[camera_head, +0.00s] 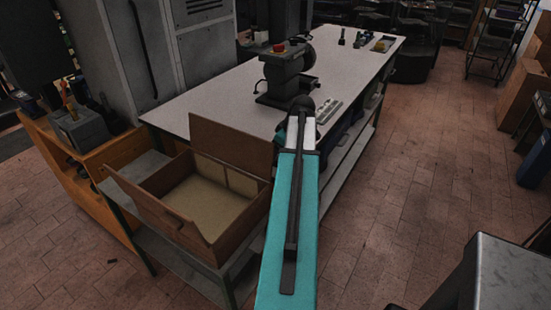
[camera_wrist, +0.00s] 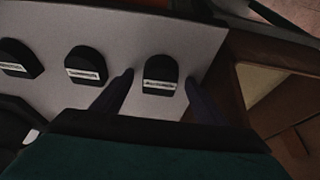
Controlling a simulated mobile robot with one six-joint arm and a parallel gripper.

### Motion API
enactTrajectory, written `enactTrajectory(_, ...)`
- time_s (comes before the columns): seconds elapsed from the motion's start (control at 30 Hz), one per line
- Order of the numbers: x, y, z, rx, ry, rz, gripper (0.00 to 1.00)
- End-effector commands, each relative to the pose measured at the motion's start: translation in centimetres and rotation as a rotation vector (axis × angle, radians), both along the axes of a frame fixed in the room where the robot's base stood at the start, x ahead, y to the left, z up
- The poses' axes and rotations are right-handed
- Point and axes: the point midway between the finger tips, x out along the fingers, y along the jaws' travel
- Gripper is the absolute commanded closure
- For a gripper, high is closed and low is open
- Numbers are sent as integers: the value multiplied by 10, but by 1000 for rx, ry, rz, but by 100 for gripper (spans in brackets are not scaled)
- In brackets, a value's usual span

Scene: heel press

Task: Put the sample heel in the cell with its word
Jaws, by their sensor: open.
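Three black heels with pale word labels stand in a row on the pale table in the wrist view: a left one (camera_wrist: 16,60), a middle one (camera_wrist: 84,64) and a right one (camera_wrist: 160,74). The words are too small to read, and I cannot tell which heel is the sample. My gripper (camera_wrist: 160,80) is open, its dark fingers on either side of the right heel in the picture. I cannot tell the height between them. In the head view my teal arm hides the gripper and the heels. A brown wooden box (camera_head: 148,200) stands open, with low dividers inside; its wall shows in the wrist view (camera_wrist: 222,92).
The long white table (camera_head: 225,100) carries a grey press (camera_head: 280,72) with a red knob. An orange-brown wooden bench (camera_head: 62,165) with tools stands left of the box. A metal cabinet (camera_head: 150,50) stands behind. The brick floor (camera_head: 410,170) at right is clear.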

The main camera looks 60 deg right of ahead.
Motion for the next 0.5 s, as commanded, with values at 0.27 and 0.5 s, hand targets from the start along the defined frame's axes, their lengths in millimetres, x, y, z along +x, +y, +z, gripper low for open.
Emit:
enactTrajectory(0.27,0,0,0,0,0,0,34)
enactTrajectory(0.5,0,0,0,0,0,-1,34)
